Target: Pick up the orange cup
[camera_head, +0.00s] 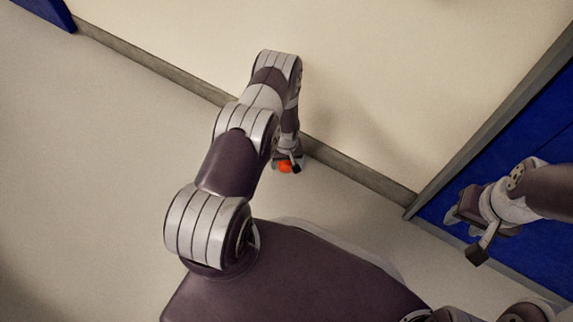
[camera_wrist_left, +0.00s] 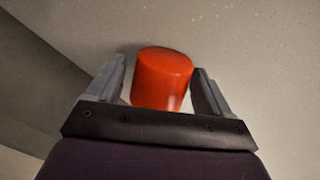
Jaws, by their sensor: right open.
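The orange cup (camera_head: 285,167) is low near the floor, close to the wall, in the head view. It fills the middle of the left wrist view (camera_wrist_left: 162,78), and its lower part is hidden by the gripper's palm. My left gripper (camera_head: 287,164) is around the cup, with one finger on each side (camera_wrist_left: 158,72). A narrow gap shows between the left finger and the cup; the right finger is very close, and I cannot tell whether it touches. My right gripper (camera_head: 464,233) is open and empty at the right of the head view.
The pale wall (camera_head: 400,90) with its grey baseboard (camera_head: 360,177) stands just behind the cup. A blue panel with a grey frame (camera_head: 510,150) is behind my right gripper. The floor (camera_head: 90,180) to the left is clear.

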